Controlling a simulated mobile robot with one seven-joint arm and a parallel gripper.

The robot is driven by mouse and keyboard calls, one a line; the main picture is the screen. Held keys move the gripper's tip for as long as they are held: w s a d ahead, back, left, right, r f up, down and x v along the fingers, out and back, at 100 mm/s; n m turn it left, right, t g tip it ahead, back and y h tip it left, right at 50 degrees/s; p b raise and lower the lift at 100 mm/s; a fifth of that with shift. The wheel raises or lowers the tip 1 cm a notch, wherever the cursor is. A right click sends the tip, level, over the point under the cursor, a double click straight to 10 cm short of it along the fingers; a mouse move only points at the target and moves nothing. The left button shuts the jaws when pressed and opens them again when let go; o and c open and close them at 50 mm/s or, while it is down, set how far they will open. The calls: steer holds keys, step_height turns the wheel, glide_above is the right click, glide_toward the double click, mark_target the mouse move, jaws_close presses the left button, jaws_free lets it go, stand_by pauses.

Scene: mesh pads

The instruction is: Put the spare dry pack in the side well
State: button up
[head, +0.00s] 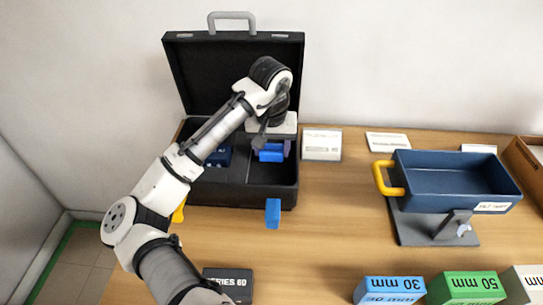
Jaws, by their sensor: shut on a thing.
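A black case (235,193) stands open at the back of the table, its lid (205,75) upright against the wall. A divider splits its inside into a left compartment and a narrower right well (268,174). My gripper (271,152) is over the right well, shut on a blue pack (270,155). The pack shows between the fingers, partly hidden by my gripper; I cannot tell whether it touches the floor of the well. A second blue block (273,214) stands upright at the case's front right. A dark blue thing (219,155) lies in the left compartment, partly hidden by my arm.
A blue tray with a yellow handle (455,180) sits on a grey stand at right. Cards (322,145) stand along the back. Blue (390,289), green (466,287) and grey boxes line the front right. A dark box (229,283) is at front. The middle table is clear.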

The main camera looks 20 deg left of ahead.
mark_target(272, 158)
steer(key=shift+f, duration=1.7)
steer(key=shift+f, duration=0.15)
steer(key=o, duration=1)
steer(key=r, duration=0.4)
steer(key=s+r, duration=0.1)
steer(key=r, duration=0.7)
steer(key=shift+s+d+r, duration=0.1)
steer(key=shift+s, duration=0.1)
